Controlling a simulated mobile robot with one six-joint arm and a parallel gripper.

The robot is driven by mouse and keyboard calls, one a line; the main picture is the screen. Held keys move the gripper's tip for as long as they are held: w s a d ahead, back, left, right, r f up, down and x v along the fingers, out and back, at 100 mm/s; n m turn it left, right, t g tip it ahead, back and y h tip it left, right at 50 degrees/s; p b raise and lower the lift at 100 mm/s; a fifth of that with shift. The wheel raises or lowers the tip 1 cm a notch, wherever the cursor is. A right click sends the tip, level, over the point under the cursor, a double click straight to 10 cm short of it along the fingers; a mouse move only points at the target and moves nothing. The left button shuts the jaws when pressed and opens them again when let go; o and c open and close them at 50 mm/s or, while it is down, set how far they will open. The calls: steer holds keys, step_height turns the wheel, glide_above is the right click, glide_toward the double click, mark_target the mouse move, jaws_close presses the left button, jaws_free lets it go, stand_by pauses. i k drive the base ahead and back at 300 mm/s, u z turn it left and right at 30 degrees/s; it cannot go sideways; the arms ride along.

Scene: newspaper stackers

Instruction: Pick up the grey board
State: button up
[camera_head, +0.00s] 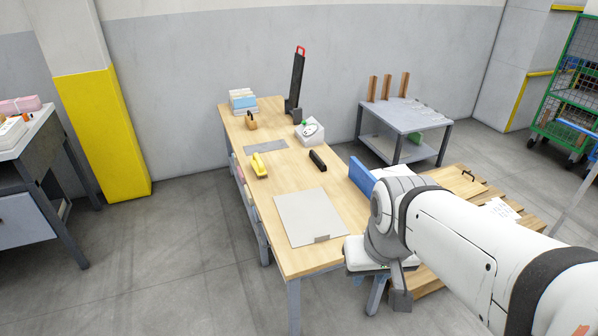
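The grey board (309,215) lies flat on the near half of the wooden table (300,263). A small darker grey piece sits at its near edge. My arm comes in from the right. My gripper (388,294) hangs past the table's right edge, to the right of the board and apart from it. Its fingers are partly hidden by the wrist and too small to tell whether they are apart.
Farther back on the table are a yellow tool (259,165), a black block (317,160), a white box (309,131) and a stack of papers (243,101). A blue panel (361,176) stands near the right edge. A grey side table (406,116) stands behind.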

mark_target(308, 217)
steer(key=u, duration=0.05)
steer(key=i, duration=1)
steer(key=z, duration=0.05)
